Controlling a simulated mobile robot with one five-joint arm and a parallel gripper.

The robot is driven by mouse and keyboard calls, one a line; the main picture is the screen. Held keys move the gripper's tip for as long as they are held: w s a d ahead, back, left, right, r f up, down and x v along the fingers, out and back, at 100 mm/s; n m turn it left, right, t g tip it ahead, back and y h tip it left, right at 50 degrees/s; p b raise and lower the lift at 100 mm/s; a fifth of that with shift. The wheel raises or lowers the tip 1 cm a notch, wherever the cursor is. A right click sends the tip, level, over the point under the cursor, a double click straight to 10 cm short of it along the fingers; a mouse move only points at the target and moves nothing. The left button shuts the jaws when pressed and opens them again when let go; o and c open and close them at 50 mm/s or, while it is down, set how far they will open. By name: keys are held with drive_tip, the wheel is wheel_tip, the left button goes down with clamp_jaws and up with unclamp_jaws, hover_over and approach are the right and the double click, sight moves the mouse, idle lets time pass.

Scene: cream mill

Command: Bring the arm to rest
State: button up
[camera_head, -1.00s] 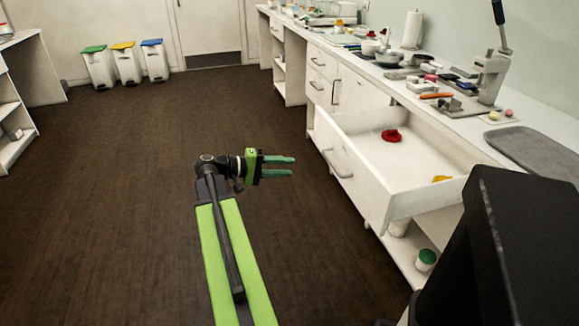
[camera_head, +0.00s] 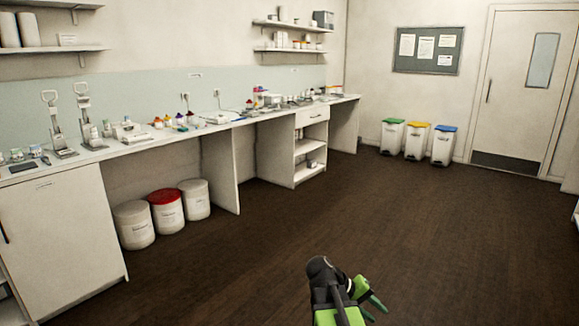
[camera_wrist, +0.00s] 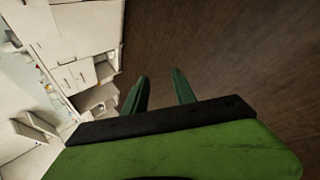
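My gripper (camera_head: 372,305) is at the bottom of the head view, over the dark floor and away from the counters. Its two green fingers also show in the wrist view (camera_wrist: 160,92). They stand apart with bare floor between them, so it is open and empty. My arm is folded low in the head view, and most of it is cut off by the lower edge.
A long counter (camera_head: 150,141) with lever presses and small items runs along the left wall. Several white tubs, one with a red lid (camera_head: 166,210), stand beneath it. Three bins (camera_head: 416,142) stand at the back by a door (camera_head: 525,90). The middle floor is clear.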

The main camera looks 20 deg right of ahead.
drive_tip(key=w+a+f+n+t+y+p, duration=0.1)
drive_tip(key=a+f+y, duration=0.3)
drive_tip(key=a, duration=0.9)
drive_tip(key=w+a+f+n+t+y, duration=0.15)
drive_tip(key=a+y, duration=0.35)
drive_tip(key=a, duration=0.8)
wheel_tip(320, 180, up, 22)
drive_tip(key=p, duration=2.3)
drive_tip(key=shift+s+r, duration=0.25)
drive_tip(key=shift+s, duration=0.2)
drive_tip(key=shift+d+g, duration=0.1)
drive_tip(key=shift+g, duration=0.15)
drive_tip(key=shift+d, duration=0.1)
